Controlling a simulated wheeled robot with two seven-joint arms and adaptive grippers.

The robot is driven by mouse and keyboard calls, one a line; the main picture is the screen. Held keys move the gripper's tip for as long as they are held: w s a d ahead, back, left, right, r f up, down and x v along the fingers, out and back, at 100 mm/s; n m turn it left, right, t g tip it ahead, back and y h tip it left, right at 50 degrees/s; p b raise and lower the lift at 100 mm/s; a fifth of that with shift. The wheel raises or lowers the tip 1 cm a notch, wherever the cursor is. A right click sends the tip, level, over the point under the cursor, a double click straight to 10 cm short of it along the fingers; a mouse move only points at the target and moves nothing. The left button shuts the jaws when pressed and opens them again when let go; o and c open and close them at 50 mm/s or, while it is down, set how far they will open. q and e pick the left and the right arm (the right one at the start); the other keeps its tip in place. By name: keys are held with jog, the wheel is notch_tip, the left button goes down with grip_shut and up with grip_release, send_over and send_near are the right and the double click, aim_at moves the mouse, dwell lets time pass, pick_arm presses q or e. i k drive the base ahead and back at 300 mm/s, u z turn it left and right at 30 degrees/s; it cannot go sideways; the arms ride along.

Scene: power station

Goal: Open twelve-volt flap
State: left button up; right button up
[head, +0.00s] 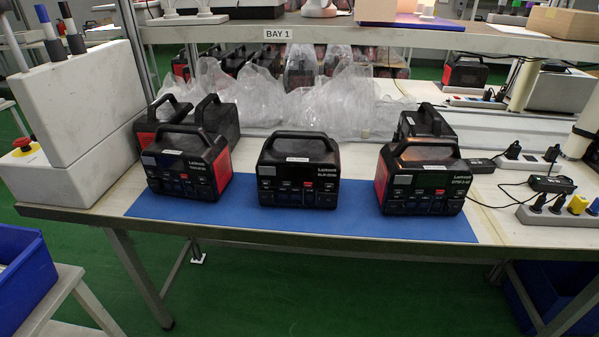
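Three black portable power stations with top handles stand in a row on a blue mat (310,227). The left power station (187,165) has red side panels and is turned a little. The middle power station (298,172) faces me squarely. The right power station (424,178) has a red side panel. Each front has a small screen and a row of ports along its lower part. A twelve-volt flap is too small to tell apart on any of them. Neither of my grippers is in view.
More power stations stand behind the row, with clear plastic bags (330,100) at the back. A white box (75,105) with a red button (22,143) is at left. A power strip (560,215), chargers and cables lie at right. The mat's front strip is clear.

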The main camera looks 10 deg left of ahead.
aim_at(264, 196)
jog(key=z, duration=1.3)
jog(key=i, duration=0.7)
jog(key=u, duration=0.85)
